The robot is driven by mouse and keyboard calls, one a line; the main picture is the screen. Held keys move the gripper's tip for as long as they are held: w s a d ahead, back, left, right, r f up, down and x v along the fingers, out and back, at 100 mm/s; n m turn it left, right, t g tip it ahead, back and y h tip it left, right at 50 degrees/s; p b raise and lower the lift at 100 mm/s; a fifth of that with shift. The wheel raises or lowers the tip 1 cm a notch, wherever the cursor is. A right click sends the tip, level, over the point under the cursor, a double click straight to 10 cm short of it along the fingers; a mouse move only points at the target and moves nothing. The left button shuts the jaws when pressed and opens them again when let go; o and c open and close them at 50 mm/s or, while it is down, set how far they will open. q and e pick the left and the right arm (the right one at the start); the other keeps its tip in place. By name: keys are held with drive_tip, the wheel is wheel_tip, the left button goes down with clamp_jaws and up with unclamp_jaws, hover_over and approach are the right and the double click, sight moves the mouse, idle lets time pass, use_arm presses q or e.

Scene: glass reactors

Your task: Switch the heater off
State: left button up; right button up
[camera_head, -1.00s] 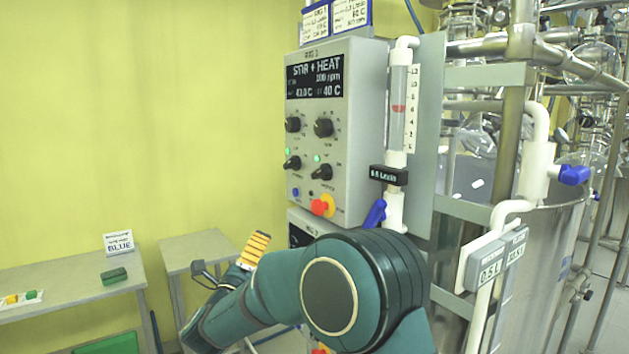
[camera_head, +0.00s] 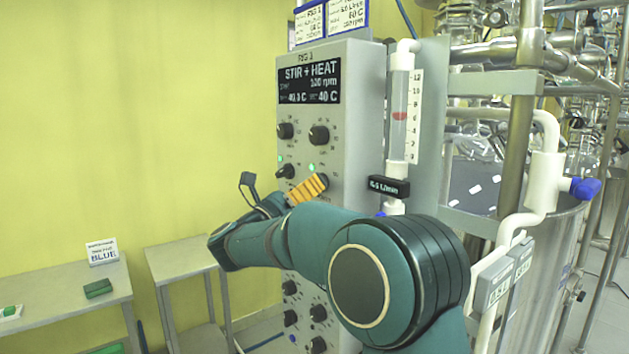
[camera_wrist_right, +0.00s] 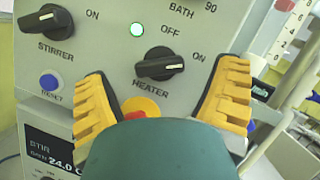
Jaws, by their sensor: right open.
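The control panel (camera_head: 345,80) reads STIR + HEAT, 100 rpm and 40 C. In the right wrist view the black heater knob (camera_wrist_right: 160,64) sits below a lit green lamp (camera_wrist_right: 137,29). OFF is marked above it and ON to its upper right; the white mark on the knob is toward its right end. My right gripper (camera_wrist_right: 165,100) is open, its orange-padded fingers spread to the lower left and right of the knob, with nothing between them in its grip. In the head view the right gripper (camera_head: 279,187) is at the panel front, and its orange finger partly hides the heater knob.
The stirrer knob (camera_wrist_right: 48,18) and blue reset button (camera_wrist_right: 49,82) are left of the heater knob. A red and yellow button (camera_wrist_right: 141,107) lies just below it, partly hidden by my gripper. A flow tube (camera_head: 399,120) stands right of the panel. Low tables (camera_head: 70,285) stand left.

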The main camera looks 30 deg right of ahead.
drive_tip(key=shift+x, duration=1.6)
drive_tip(key=c, duration=1.2)
